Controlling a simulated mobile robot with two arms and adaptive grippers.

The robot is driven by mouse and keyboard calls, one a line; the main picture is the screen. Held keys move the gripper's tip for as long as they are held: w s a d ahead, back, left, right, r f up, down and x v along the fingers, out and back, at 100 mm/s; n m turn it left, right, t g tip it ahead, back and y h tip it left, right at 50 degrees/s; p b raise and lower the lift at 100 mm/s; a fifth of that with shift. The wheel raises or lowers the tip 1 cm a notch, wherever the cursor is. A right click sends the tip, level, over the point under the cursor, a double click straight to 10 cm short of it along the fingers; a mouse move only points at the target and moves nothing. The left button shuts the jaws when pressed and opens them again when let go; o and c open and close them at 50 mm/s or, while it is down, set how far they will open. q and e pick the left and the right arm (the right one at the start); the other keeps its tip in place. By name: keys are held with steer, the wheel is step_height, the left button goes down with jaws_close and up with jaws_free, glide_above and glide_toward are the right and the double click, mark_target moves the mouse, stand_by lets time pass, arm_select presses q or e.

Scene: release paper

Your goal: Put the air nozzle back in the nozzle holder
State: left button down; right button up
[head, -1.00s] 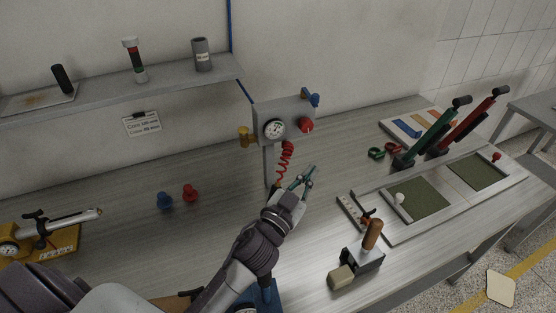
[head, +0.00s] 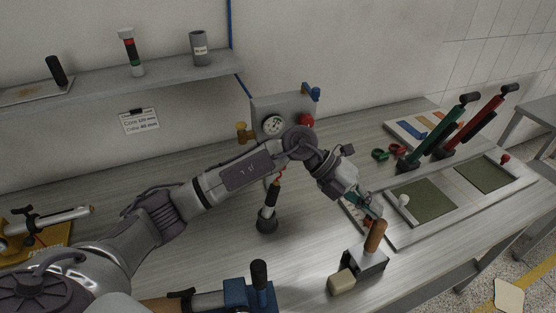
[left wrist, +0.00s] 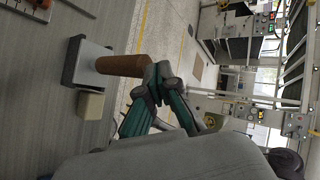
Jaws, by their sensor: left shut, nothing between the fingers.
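The air nozzle (head: 273,192), with an orange part and a dark lower part, stands nearly upright in a black cone-like holder (head: 267,222) on the bench. A red coiled hose runs from it toward the gauge box, partly hidden behind my left arm. My left gripper (head: 371,207) is right of the nozzle and apart from it, with its fingers closed and empty. It is close to the brown handle of a small press-like tool (head: 375,238). In the left wrist view, the closed green fingers (left wrist: 153,85) overlap the end of that brown handle (left wrist: 120,65). My right gripper is not in view.
A gauge box (head: 274,103) stands behind my left arm. A beige block (head: 341,282) lies beside the press-like tool. A blue device (head: 250,295) with a black handle is at the front. Green and red levers (head: 480,120) stand at the right.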

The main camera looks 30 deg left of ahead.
arm_select(q)
steer(key=w+a+f+y+b, duration=0.1)
steer(key=w+a+y, duration=0.15)
steer(key=a, duration=0.35)
steer(key=w+a+f+y, duration=0.1)
steer(key=a+f+y, duration=0.1)
steer(key=a+y, duration=0.35)
step_height(320, 180, up, 3)
steer(key=n+y+b, duration=0.1)
steer(key=y, duration=0.2)
glide_above(275, 182)
steer(key=shift+w+r, duration=0.15)
steer(key=shift+w, duration=0.05)
step_height(275, 182, down, 6)
steer(key=b, duration=0.4)
steer(key=shift+s+d+f+b, duration=0.1)
steer(key=shift+s+f+b, duration=0.05)
steer(key=shift+f+b, duration=0.35)
steer(key=shift+g+y, duration=0.3)
step_height(275, 182, up, 3)
steer(key=shift+f+p, duration=0.15)
steer(key=shift+p, duration=1.05)
steer(key=shift+r, duration=0.35)
step_height(275, 182, up, 11)
